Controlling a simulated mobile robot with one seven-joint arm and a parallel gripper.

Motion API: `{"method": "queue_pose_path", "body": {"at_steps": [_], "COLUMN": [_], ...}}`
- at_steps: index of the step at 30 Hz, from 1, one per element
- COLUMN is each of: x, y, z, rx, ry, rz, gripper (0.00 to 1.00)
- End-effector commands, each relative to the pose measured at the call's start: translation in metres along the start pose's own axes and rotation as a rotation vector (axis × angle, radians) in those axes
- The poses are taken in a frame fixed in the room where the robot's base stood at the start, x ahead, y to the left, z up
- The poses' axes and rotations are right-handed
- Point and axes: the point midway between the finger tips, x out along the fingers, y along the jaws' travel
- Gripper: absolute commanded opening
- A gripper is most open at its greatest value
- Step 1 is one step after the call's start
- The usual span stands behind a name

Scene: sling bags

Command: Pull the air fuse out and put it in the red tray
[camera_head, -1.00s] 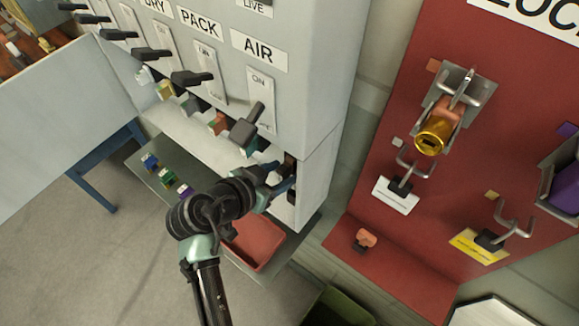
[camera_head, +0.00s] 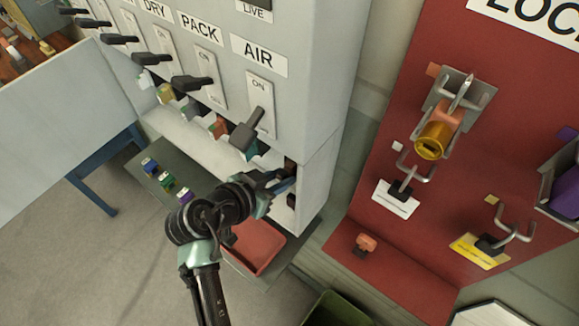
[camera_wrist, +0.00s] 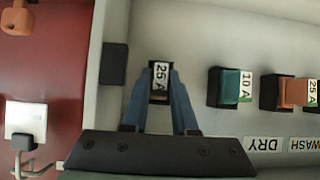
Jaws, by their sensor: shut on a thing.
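My gripper (camera_wrist: 160,98) has its two blue fingers closed on either side of a fuse with a white 25 A label (camera_wrist: 161,76), in a dark socket on the pale panel. Any name label for this fuse is hidden behind my gripper; I cannot tell if the fuse is still fully seated. In the head view my gripper (camera_head: 284,182) is at the panel's right end, right of and below the AIR switch (camera_head: 249,130). The red tray (camera_head: 258,250) lies on the shelf below, partly hidden by my arm.
A green 10 A fuse (camera_wrist: 230,87) and an orange 25 A fuse (camera_wrist: 291,92) sit beside the gripped one. A black square (camera_wrist: 114,63) is on its other side. Several small coloured parts lie on the shelf (camera_head: 150,166). A red lock board (camera_head: 385,115) stands at the right.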

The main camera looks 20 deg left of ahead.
Motion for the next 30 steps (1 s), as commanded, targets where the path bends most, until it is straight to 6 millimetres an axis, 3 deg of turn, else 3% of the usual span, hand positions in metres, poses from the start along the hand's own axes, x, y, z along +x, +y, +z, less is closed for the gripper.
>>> {"method": "queue_pose_path", "body": {"at_steps": [30], "x": [-0.035], "y": [-0.001], "z": [0.024], "rx": [-0.003], "ry": [-0.002], "rz": [-0.002], "gripper": [0.0]}}
